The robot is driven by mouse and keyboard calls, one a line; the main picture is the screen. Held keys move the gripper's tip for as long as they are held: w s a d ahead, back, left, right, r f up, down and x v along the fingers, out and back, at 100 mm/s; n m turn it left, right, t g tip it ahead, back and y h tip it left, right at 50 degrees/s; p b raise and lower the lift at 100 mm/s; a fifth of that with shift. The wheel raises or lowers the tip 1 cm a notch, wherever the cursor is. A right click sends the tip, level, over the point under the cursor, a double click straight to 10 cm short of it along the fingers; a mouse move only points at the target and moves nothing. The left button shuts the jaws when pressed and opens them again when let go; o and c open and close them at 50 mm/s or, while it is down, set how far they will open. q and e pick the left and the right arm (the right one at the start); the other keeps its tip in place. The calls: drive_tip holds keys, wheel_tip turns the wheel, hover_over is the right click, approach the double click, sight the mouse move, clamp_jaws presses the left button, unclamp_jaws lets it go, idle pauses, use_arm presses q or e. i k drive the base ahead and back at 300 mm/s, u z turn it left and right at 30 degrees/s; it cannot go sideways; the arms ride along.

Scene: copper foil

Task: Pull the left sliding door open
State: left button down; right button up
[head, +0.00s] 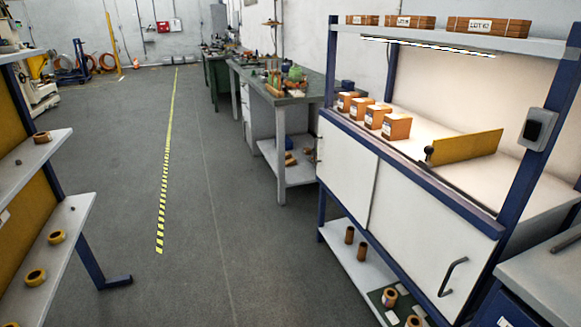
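A blue-framed workbench stands at the right with two white sliding doors under its top. The left sliding door (345,168) is the farther panel, and it looks closed against the right sliding door (425,235). The seam between them is a thin line. The right door has a dark bar handle (453,277) near its right end. A small dark shape at the left door's far edge may be its handle, but I cannot tell. Neither of my grippers is in view.
Orange boxes (397,127) and a yellow panel (467,146) stand on the bench top. Copper rolls (349,235) sit on the lower shelf (345,262). A shelf rack (60,235) stands at the left. The grey floor (225,230) between is clear, with a striped line.

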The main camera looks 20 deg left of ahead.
sight(347, 168)
drive_tip(key=u, duration=1.6)
drive_tip(key=i, duration=3.3)
drive_tip(key=z, duration=0.7)
